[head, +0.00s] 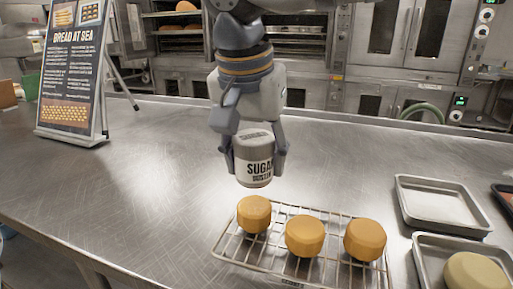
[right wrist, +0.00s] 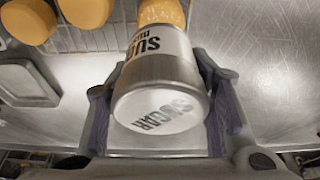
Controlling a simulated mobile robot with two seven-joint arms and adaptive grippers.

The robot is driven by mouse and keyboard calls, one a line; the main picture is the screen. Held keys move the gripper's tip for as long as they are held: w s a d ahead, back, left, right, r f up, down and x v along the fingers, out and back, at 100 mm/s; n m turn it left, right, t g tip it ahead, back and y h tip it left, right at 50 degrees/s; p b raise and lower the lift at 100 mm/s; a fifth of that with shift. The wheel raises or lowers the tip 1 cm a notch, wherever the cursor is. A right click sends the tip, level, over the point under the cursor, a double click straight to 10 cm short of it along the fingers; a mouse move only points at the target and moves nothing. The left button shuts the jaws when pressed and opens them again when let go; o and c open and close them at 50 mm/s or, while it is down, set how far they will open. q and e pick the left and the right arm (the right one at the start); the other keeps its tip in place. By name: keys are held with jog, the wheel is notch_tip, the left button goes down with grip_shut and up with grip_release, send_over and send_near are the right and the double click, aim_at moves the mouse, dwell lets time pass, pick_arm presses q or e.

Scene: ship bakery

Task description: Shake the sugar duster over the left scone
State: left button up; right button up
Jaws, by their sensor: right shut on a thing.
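The sugar duster (head: 254,161) is a white and silver can with dark lettering. My right gripper (head: 254,150) is shut on it and holds it above the rack, a little behind and over the left scone (head: 254,214). In the right wrist view the duster (right wrist: 158,85) sits between both fingers (right wrist: 160,100), and the left scone (right wrist: 162,12) shows partly behind it. The middle scone (head: 305,236) and right scone (head: 365,239) stand beside it on the wire rack (head: 232,246). The left gripper is not in view.
Two metal trays (head: 443,232) lie to the right of the rack; the nearer one holds a pale round bun (head: 476,273). A "Bread at Sea" sign (head: 72,80) stands at the left. The steel counter (head: 130,180) is clear left of the rack. Ovens (head: 400,35) line the back.

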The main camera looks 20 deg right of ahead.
jog(key=shift+w+a, duration=0.3)
jog(key=shift+a, duration=0.15)
jog(key=shift+s+d, duration=0.6)
jog(key=shift+d, duration=0.3)
jog(key=shift+w+a, duration=0.65)
jog(key=shift+a, duration=0.3)
jog(key=shift+s+d+r, duration=0.1)
jog(key=shift+s+d, duration=0.6)
jog(key=shift+d, duration=0.3)
jog(key=shift+w+a, duration=0.75)
jog(key=shift+a, duration=0.35)
jog(key=shift+d, duration=0.1)
jog(key=shift+s, duration=0.1)
